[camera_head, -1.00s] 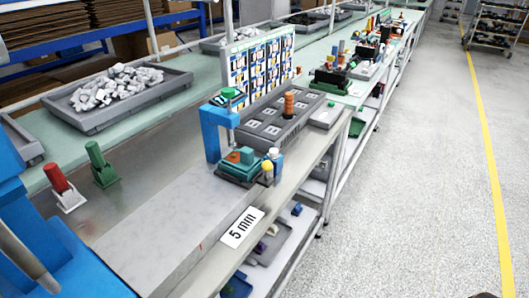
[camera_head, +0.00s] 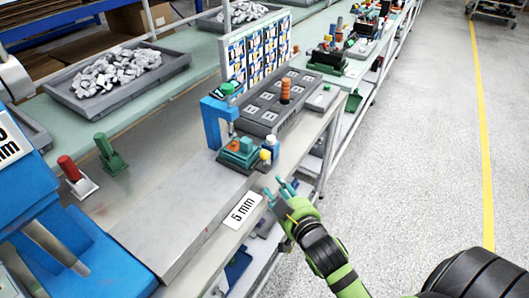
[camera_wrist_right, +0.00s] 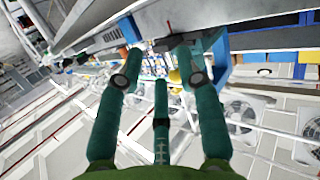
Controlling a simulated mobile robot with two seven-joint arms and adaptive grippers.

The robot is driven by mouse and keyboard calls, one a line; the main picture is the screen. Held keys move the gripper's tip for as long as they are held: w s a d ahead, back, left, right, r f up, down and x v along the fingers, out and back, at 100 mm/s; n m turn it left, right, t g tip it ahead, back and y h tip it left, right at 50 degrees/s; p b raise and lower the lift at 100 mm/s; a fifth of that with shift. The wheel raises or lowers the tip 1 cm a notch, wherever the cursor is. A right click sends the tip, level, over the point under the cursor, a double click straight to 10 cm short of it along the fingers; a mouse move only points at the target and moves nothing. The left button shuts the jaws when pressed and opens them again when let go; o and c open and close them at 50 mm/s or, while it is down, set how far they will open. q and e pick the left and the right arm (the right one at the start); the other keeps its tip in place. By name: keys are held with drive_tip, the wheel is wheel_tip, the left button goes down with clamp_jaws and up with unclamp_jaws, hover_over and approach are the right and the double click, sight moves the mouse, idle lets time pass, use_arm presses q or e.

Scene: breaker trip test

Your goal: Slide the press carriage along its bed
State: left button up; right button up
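A long grey metal slab (camera_head: 185,215), which looks like the bed, runs along the bench with a "5 mm" label (camera_head: 243,210) by its front edge. A large blue block (camera_head: 70,240) with a partly cut-off "mm" label stands at the left. A small blue press frame (camera_head: 214,118) with a teal block fixture (camera_head: 238,153) stands at the slab's far end. I cannot tell for certain which part is the carriage. My right gripper (camera_head: 284,190) is open and empty, off the bench's front edge near the label. In the right wrist view its fingers (camera_wrist_right: 158,58) are spread. My left gripper is not in view.
Red (camera_head: 70,170) and green (camera_head: 104,148) levers stand behind the slab. A grey tray of pale parts (camera_head: 118,78) lies at the back. A grey fixture box (camera_head: 270,110) stands beyond the press. The floor (camera_head: 420,140) at right is clear.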

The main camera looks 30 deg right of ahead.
sight(267, 158)
drive_tip(key=r+t, duration=0.1)
drive_tip(key=w+r+t, duration=0.1)
drive_tip(key=r, duration=0.1)
drive_tip(key=w+r, duration=0.1)
drive_tip(key=shift+w+d+r+n+t+y, duration=0.15)
drive_tip(key=shift+w+r+n+t+y, duration=0.15)
drive_tip(key=shift+n+t, duration=0.1)
drive_tip(key=w+p, duration=0.1)
drive_tip(key=w, duration=0.5)
drive_tip(key=shift+w+d+f+p, duration=0.1)
drive_tip(key=shift+w+d+p, duration=0.05)
drive_tip(key=shift+w+p, duration=0.15)
drive_tip(key=shift+c, duration=0.4)
drive_tip(key=shift+s, duration=0.1)
clamp_jaws()
